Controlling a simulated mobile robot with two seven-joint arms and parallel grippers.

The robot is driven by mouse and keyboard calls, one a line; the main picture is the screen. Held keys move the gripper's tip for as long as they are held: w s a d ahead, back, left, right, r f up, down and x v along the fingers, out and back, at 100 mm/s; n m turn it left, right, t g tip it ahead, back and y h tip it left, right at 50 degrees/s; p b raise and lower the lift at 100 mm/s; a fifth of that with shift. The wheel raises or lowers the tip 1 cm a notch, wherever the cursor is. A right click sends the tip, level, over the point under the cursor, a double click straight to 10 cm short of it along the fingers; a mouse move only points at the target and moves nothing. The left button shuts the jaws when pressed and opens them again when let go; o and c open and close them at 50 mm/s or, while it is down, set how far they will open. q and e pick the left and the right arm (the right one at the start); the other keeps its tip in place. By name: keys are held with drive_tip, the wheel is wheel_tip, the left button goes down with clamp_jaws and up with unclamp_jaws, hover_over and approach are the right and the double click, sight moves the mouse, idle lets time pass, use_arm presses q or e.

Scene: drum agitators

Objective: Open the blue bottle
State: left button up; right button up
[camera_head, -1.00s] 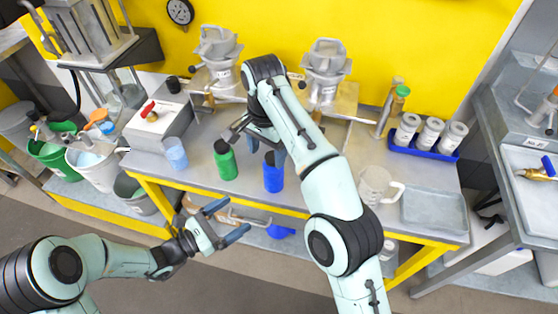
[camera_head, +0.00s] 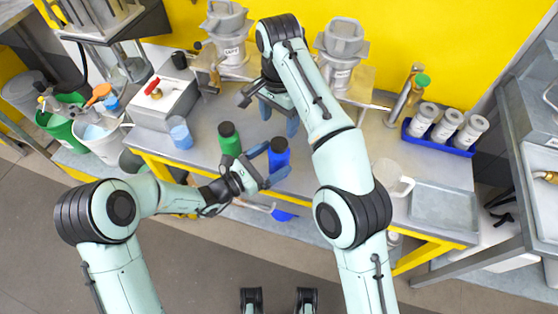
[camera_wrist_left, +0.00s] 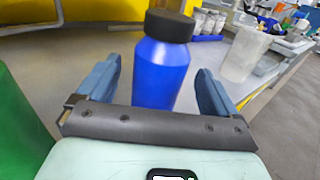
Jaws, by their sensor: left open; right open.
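The blue bottle (camera_head: 279,159) with a black cap (camera_head: 278,145) stands upright near the front edge of the table. In the left wrist view the blue bottle (camera_wrist_left: 160,72) with its dark cap (camera_wrist_left: 169,25) is between my left gripper's blue fingers, with gaps on both sides. My left gripper (camera_head: 268,165) is open at the bottle's front and partly hides its lower body. My right gripper (camera_head: 278,112) is open above the table just behind the bottle, partly hidden by its own arm.
A green bottle (camera_head: 229,139) stands just left of the blue one. A clear blue-tinted cup (camera_head: 179,132) is farther left. A clear pitcher (camera_head: 388,176), a grey tray (camera_head: 438,205) and a blue rack (camera_head: 437,141) of white jars are to the right.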

sight(279, 143)
use_arm(q)
drive_tip(key=shift+x, duration=1.35)
clamp_jaws()
use_arm(e)
drive_tip(key=m, duration=0.5)
drive_tip(key=shift+m, duration=0.3)
drive_tip(key=m, duration=1.2)
drive_tip(key=shift+f, duration=4)
